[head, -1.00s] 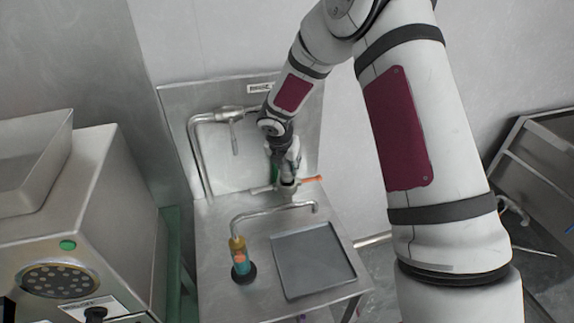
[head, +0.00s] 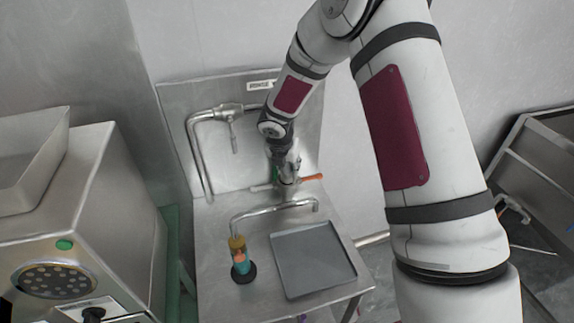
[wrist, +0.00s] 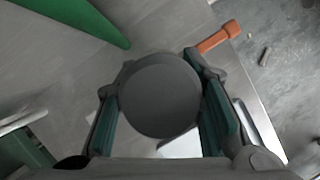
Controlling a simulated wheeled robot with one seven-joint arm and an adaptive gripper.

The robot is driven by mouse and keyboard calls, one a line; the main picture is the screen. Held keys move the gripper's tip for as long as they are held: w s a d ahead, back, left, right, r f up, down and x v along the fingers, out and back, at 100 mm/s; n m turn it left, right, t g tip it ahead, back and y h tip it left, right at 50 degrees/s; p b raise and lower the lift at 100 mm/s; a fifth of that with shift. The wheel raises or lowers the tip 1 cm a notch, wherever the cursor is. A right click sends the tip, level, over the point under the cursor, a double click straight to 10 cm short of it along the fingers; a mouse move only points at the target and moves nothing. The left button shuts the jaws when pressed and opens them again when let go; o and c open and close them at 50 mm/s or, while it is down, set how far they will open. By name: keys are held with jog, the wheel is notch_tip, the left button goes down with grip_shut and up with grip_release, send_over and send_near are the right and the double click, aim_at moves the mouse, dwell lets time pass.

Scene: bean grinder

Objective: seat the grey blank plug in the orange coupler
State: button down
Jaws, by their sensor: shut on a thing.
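In the wrist view, the grey blank plug (wrist: 160,97) is a round, dark grey disc between the green-padded fingers of my gripper (wrist: 156,80). The fingers are shut on it from both sides. An orange arm (wrist: 219,37) sticks out to the upper right, beyond the right finger; it seems to belong to the orange coupler. In the head view, this orange part (head: 312,177) shows just right of my gripper (head: 287,172), at the back of the steel bench. The coupler's mouth is hidden behind the plug and fingers. I cannot tell whether plug and coupler touch.
A curved spout (head: 270,208) crosses the bench before my gripper. A pipe with a valve (head: 192,150) runs along the left backsplash. A steel machine (head: 95,210) stands left.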

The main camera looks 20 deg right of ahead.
jog(key=shift+f+b, duration=0.35)
jog(key=shift+f, duration=0.65)
jog(key=c, duration=1)
grip_release()
jog(key=v, duration=1.2)
